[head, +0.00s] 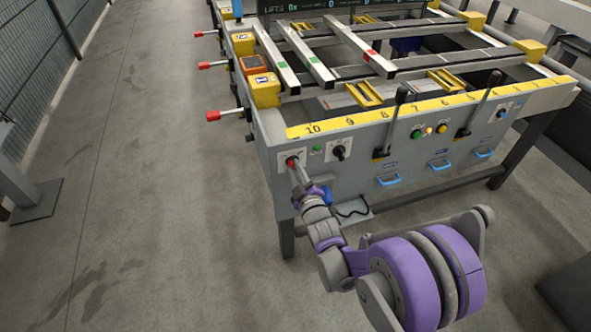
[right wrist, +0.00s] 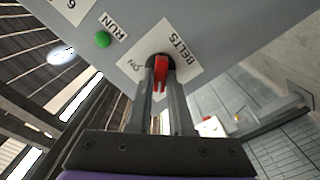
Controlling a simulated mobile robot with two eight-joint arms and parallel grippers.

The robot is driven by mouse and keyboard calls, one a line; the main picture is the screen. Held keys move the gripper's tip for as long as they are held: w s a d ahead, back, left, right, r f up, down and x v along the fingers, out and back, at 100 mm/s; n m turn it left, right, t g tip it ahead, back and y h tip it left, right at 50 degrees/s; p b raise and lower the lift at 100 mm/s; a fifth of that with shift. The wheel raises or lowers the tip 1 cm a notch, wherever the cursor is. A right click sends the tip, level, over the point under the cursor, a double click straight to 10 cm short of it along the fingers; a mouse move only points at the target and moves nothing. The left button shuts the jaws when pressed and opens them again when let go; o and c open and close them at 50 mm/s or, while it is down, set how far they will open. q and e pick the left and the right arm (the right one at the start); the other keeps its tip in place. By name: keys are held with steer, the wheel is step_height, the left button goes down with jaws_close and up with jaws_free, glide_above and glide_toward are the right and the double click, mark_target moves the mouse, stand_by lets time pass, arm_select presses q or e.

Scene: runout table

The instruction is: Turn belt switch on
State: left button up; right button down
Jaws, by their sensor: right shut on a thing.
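The belt switch has a red handle (right wrist: 160,73) on a white plate (right wrist: 188,50) marked BELTS, with ON printed beside it. In the head view the red of the switch (head: 291,161) shows at the left end of the table's grey front panel. My right gripper (head: 297,168) reaches up to it from below. In the right wrist view the two dark fingers of my right gripper (right wrist: 160,80) are shut on the red handle, one on each side. The handle's exact setting is hard to tell. My left gripper is not in view.
A green RUN light (right wrist: 102,40) and a black knob (head: 339,153) sit beside the switch. Black levers (head: 401,96) and blue handles (head: 389,180) are further right on the panel. Red-tipped levers (head: 213,116) stick out at left. Open floor (head: 150,200) lies left.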

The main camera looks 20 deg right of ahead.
steer(key=shift+m, duration=0.3)
steer(key=m, duration=1.1)
steer(key=m+b, duration=0.1)
steer(key=m, duration=0.5)
steer(key=shift+d, duration=0.25)
stand_by(0.3)
steer(key=c, duration=0.8)
jaws_free()
steer(key=s, duration=0.5)
steer(key=s+p, duration=0.1)
steer(key=s, duration=0.4)
steer(key=shift+s+d, duration=0.2)
steer(key=shift+s, duration=0.2)
